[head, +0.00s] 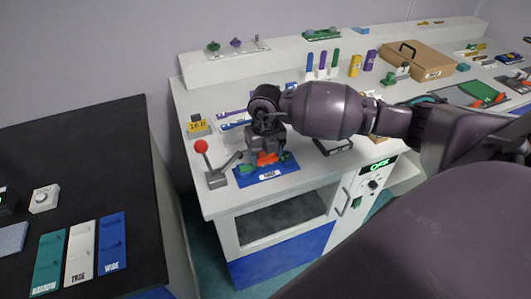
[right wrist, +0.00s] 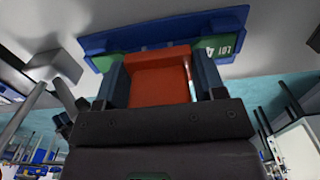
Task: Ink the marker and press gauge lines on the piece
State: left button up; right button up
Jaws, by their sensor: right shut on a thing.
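My right gripper (head: 266,157) reaches down over a blue tray (head: 268,175) near the front left corner of the white bench. It is shut on an orange-red block (head: 266,159). In the right wrist view the block (right wrist: 160,80) sits between the two fingers, close against the blue tray (right wrist: 95,45). Green parts (right wrist: 226,48) show on both sides of the block, one marked with a lot label. I cannot tell whether the block touches the tray. Plates marked NARROW (head: 48,262), TRUE (head: 79,255) and WIDE (head: 112,243) lie on the black table. My left gripper is out of view.
A red-knobbed lever device (head: 212,165) stands just left of the tray. A yellow display box (head: 197,125) is behind it. A white dial box (head: 44,199) and grey pad (head: 12,238) lie on the black table. A brown case (head: 405,62) stands farther back.

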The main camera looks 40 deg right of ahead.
jog(key=shift+r, duration=0.2)
jog(key=shift+r+p, duration=0.75)
jog(key=shift+r, duration=0.2)
jog(key=shift+r+p, duration=1.45)
jog(key=shift+r, duration=0.9)
